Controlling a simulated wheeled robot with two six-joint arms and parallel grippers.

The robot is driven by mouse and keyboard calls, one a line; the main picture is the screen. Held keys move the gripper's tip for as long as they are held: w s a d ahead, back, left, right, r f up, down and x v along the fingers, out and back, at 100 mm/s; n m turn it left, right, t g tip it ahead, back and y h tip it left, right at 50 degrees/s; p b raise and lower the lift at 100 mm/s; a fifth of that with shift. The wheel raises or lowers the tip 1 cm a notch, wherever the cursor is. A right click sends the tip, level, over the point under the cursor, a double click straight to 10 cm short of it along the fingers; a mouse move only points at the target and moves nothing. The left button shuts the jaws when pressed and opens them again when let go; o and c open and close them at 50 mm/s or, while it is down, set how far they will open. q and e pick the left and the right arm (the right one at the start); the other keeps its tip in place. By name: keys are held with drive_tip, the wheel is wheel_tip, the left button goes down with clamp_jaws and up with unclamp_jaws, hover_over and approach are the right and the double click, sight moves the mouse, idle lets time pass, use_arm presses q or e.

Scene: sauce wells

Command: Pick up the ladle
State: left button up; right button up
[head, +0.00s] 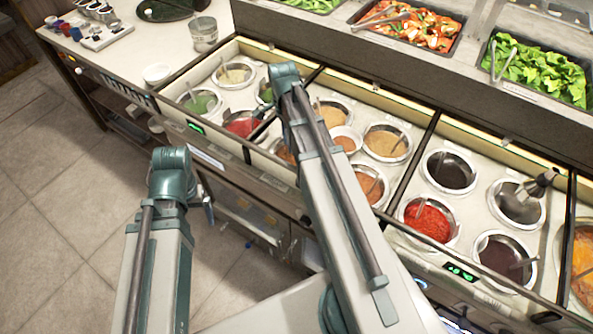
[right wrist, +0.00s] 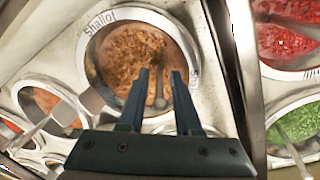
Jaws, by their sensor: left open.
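In the head view this brown well (head: 284,152) is mostly hidden behind my right arm. My left gripper (head: 207,205) is largely hidden beside my left arm, low in front of the counter, away from the wells.
More wells with ladles surround it, including a red one (head: 242,122) across a divider (right wrist: 232,80) and another red one (head: 428,222). Trays of greens (head: 540,72) and red food (head: 425,25) stand behind. A metal bucket (head: 203,34) stands at the back left. Floor is clear at left.

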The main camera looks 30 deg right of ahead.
drive_tip(key=shift+s+f, duration=0.1)
drive_tip(key=shift+f, duration=0.6)
use_arm(q)
drive_tip(key=shift+f, duration=0.65)
use_arm(e)
drive_tip(key=shift+r, duration=0.1)
clamp_jaws()
use_arm(q)
drive_tip(key=shift+r, duration=0.1)
use_arm(e)
drive_tip(key=shift+r, duration=0.1)
use_arm(q)
wheel_tip(320, 180, up, 10)
drive_tip(key=p, duration=0.9)
drive_tip(key=shift+p, duration=0.35)
use_arm(e)
wheel_tip(320, 180, up, 10)
drive_tip(key=shift+f, duration=0.1)
